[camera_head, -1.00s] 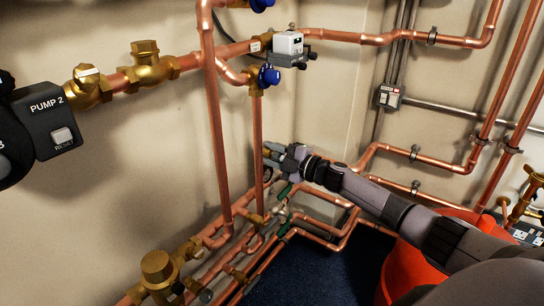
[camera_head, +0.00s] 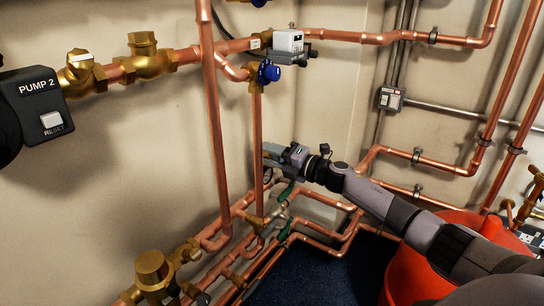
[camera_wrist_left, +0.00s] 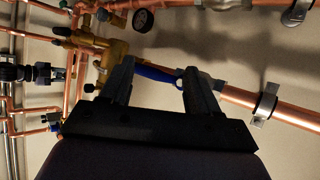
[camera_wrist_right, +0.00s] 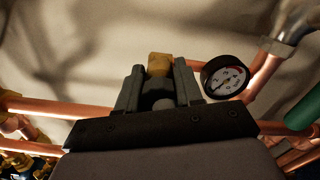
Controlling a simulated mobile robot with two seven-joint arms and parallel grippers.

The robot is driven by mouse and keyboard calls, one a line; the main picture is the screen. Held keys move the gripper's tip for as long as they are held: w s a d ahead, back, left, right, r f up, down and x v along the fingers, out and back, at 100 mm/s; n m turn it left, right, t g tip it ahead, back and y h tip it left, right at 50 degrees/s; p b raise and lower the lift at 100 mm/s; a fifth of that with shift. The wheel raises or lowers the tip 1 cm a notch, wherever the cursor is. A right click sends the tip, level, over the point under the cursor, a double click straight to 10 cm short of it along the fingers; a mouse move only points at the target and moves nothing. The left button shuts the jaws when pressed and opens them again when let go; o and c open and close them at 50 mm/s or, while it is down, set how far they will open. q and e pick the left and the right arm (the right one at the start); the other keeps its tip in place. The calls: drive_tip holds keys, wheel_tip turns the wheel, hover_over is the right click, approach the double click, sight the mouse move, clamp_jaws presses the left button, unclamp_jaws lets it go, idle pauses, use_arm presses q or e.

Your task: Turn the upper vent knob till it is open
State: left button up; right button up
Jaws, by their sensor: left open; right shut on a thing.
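My right gripper (camera_head: 272,157) is by the wall, right of the thin vertical copper pipe. In the right wrist view its fingers (camera_wrist_right: 160,84) are closed around a small grey knob (camera_wrist_right: 163,101), with a brass piece (camera_wrist_right: 160,64) just behind it. This looks like the vent knob; the fingers cover its sides, and I cannot tell how far it is turned. My left gripper (camera_wrist_left: 158,82) shows only in its wrist view. Its fingers are apart, with a blue-handled pipe fitting (camera_wrist_left: 157,73) beyond them.
A round gauge (camera_wrist_right: 225,77) sits close right of the right fingers. A green handle (camera_wrist_right: 304,112) is further right. Copper pipes (camera_head: 216,140) run around the gripper. A Pump 2 box (camera_head: 38,105) is at left, an orange-red container (camera_head: 420,265) below my right arm.

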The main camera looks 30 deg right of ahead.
use_arm(q)
drive_tip(key=shift+w+d+r, duration=0.15)
idle(0.3)
use_arm(e)
drive_tip(key=o, duration=1)
drive_tip(key=shift+o, duration=0.2)
drive_tip(key=shift+s, duration=0.1)
drive_tip(key=shift+s+d, duration=0.1)
drive_tip(key=shift+s, duration=0.05)
use_arm(q)
drive_tip(key=shift+s+a+y+p, duration=0.3)
drive_tip(key=shift+a+y+p, duration=0.1)
drive_tip(key=shift+a+p, duration=0.2)
use_arm(e)
drive_tip(key=v, duration=0.6)
drive_tip(key=shift+s, duration=0.3)
use_arm(q)
drive_tip(key=shift+d, duration=0.1)
use_arm(e)
drive_tip(key=shift+d, duration=0.1)
use_arm(q)
drive_tip(key=shift+s, duration=0.15)
use_arm(e)
drive_tip(key=shift+s, duration=0.1)
